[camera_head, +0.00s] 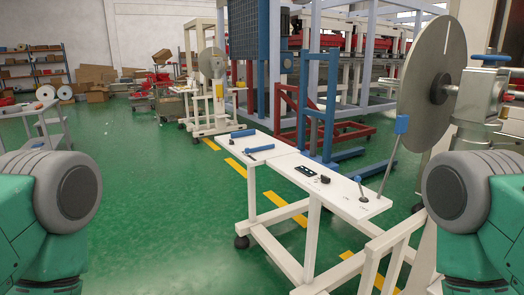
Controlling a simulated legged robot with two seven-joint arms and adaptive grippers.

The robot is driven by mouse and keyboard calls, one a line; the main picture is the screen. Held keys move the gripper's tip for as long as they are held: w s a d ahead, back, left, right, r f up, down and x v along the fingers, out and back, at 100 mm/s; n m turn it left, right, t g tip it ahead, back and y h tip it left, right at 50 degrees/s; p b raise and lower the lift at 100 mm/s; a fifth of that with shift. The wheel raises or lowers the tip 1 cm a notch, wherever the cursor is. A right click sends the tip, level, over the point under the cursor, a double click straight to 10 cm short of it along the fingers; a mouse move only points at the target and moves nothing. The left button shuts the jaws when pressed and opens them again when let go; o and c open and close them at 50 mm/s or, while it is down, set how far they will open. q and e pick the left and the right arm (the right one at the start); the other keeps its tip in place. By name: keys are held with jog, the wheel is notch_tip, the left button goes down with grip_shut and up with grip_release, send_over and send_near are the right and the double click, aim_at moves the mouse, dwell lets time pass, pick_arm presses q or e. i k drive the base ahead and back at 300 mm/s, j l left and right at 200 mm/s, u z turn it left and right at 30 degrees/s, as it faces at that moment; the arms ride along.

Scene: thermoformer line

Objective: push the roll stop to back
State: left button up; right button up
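A large grey round disc (426,92) with a narrow slot near its top stands upright on a horizontal shaft at the right. It looks like the roll stop, though I cannot be sure. A metal clamp body (476,98) with a blue handle (490,58) sits on the shaft to its right. A thin lever with a blue knob (402,124) rises from a white panel in front of the disc's lower left edge. Only my green and grey arm parts show at the lower left and right. Neither gripper is in view.
A white table (340,192) with small controls and blue tools (258,149) stands ahead, with white frame bars at the lower right. A blue upright frame (318,105) is behind it. Green floor (165,215) is clear to the left. A smaller disc stand (212,64) is farther back.

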aim_at(247, 152)
jog(key=z, duration=0.35)
jog(key=i+j+z, duration=0.25)
jog(key=z, duration=0.15)
jog(key=i+j+z, duration=0.15)
jog(key=j+z, duration=0.25)
jog(key=i+j+z, duration=0.15)
jog(key=j+z, duration=0.25)
